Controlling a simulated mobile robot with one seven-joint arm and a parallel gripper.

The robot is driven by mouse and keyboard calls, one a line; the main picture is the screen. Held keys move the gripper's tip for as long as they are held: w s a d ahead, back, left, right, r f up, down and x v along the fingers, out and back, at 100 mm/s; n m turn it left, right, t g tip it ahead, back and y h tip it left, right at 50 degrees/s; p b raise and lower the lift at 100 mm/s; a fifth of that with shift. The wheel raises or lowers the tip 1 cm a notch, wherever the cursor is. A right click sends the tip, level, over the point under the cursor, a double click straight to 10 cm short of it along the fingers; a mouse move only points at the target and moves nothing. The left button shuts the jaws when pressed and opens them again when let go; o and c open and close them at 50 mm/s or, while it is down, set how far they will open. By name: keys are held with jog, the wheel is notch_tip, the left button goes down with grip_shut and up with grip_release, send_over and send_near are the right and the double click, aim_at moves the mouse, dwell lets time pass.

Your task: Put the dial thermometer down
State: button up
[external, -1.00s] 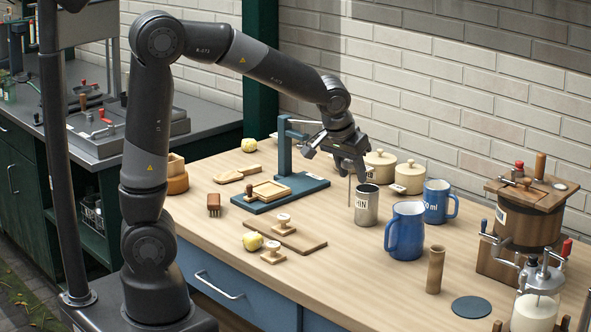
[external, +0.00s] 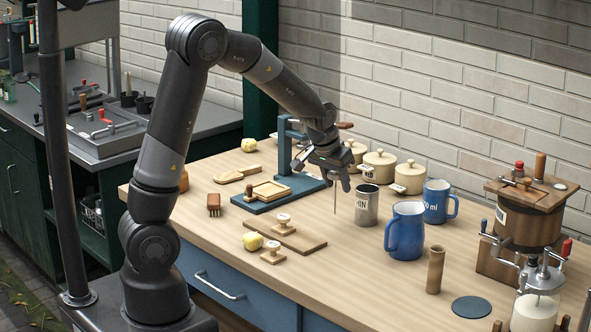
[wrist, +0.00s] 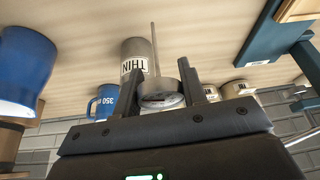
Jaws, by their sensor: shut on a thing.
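The dial thermometer is between the fingers of my gripper (external: 333,168), which is shut on it. Its thin metal stem (external: 335,201) points down over the tabletop in the external view. In the wrist view its round dial (wrist: 161,101) sits between the two fingers (wrist: 160,84), with the stem reaching away from it. A grey metal tin marked "THIN" (external: 367,206) stands just right of the stem and apart from it. The tin also shows behind the dial in the wrist view (wrist: 134,48). I cannot tell whether the stem tip touches the table.
Blue mugs (external: 405,232) stand right of the tin, and lidded cream pots (external: 379,168) stand behind it. A blue press stand (external: 285,190) is left of my gripper. A wooden board (external: 300,242) with stamps lies in front. Bare tabletop (external: 345,247) lies in front of the tin.

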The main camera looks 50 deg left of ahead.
jog(key=shift+f, duration=1.5)
jog(key=shift+f, duration=0.1)
jog(key=o, duration=1)
jog(key=shift+c, duration=0.2)
jog(key=a+v, duration=0.1)
jog(key=v, duration=1.1)
jog(key=s+a+r, duration=0.1)
jog(key=s+r, duration=0.1)
jog(key=s, duration=1)
jog(key=s+a+r+m+t, duration=0.1)
jog(key=s+r, duration=0.2)
jog(key=s, duration=0.9)
jog(key=shift+s+a+r+h, duration=0.25)
jog(key=shift+s+r+h, duration=0.05)
jog(key=shift+s, duration=0.1)
